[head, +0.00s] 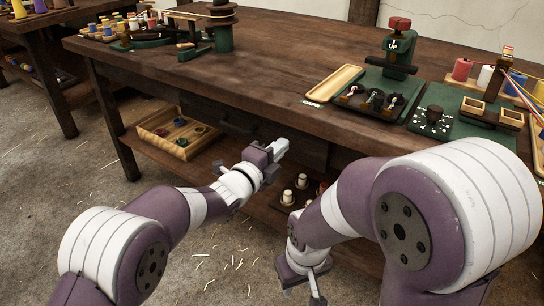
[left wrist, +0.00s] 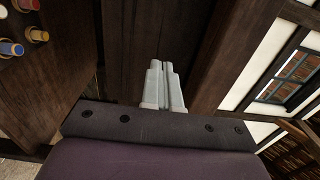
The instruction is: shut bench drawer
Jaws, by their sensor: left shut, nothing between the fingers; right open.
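The dark wooden bench drawer (head: 240,123) sits under the front edge of the workbench (head: 290,62). Its front shows left of and behind my left gripper; how far it stands out is hard to tell. My left gripper (head: 281,146) is shut and empty, its fingertips close to the drawer front. Whether they touch it is unclear. In the left wrist view the pale fingers (left wrist: 163,85) are together against dark wood. My right gripper (head: 316,290) is open, low in front of the bench, pointing down and away from the drawer.
Below the drawer, the lower shelf holds a wooden tray (head: 177,132) with small spools, and white-topped pieces (head: 288,196) stand nearer my right arm. The bench top carries a green press (head: 400,50), a black tray (head: 372,100) and a light wooden tray (head: 334,84). Fibre scraps litter the floor.

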